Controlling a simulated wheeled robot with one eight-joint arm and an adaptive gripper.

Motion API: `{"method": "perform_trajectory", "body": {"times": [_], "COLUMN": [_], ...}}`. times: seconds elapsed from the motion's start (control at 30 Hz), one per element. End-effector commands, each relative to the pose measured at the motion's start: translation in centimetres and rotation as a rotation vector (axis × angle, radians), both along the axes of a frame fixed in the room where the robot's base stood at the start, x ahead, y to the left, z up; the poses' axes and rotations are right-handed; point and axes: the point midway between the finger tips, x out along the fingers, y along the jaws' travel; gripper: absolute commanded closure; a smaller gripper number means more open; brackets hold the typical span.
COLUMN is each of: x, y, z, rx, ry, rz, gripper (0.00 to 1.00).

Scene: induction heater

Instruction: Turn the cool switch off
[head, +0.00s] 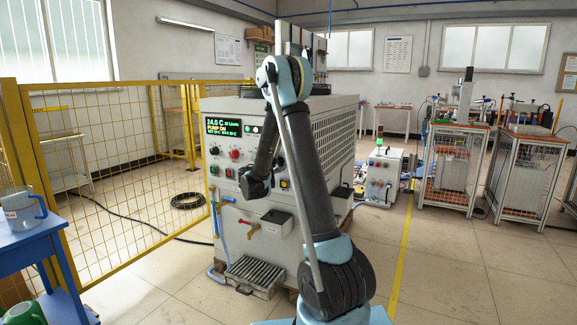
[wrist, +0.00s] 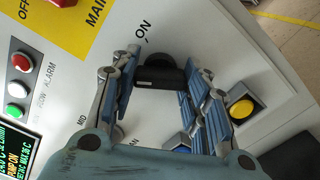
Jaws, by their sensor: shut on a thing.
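The cabinet's grey control panel (wrist: 75,105) fills much of the wrist view. A black knob (wrist: 158,76) sits between my gripper's (wrist: 162,70) two blue-padded fingers, which are shut on it. "ON" is printed just above the knob, and "MID" and a partly hidden label ending in "AN" lie nearer my gripper. I cannot read a "cool" label. In the head view, my arm reaches to the front of the heater cabinet (head: 330,125) and hides part of the panel; the fingertips and held knob are hidden there. The lit display (head: 223,127) reads 24.0 C and "PUMP ON".
A yellow lit button (wrist: 241,108) and a blue button (wrist: 182,152) are close to the fingers. Red and green lamps (wrist: 23,62) lie left. A yellow mesh fence (head: 120,170) stands left of the cabinet. Open floor (head: 460,270) lies to the right.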

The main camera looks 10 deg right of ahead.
Motion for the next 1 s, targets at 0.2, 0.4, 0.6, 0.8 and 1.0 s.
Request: {"method": "perform_trajectory", "body": {"times": [0.2,0.4,0.6,0.8,1.0], "x": [0.02,0.03,0.03,0.04,0.03], "y": [0.06,-0.06,-0.14,-0.21,-0.24], "z": [-0.19,-0.21,-0.21,-0.21,-0.21], "rx": [-0.067,-0.096,-0.101,-0.102,-0.102], "ry": [0.054,0.074,0.078,0.078,0.078], "rz": [0.004,0.003,0.001,0.000,0.000], "gripper": [0.82,0.82,0.82,0.82,0.39]}}
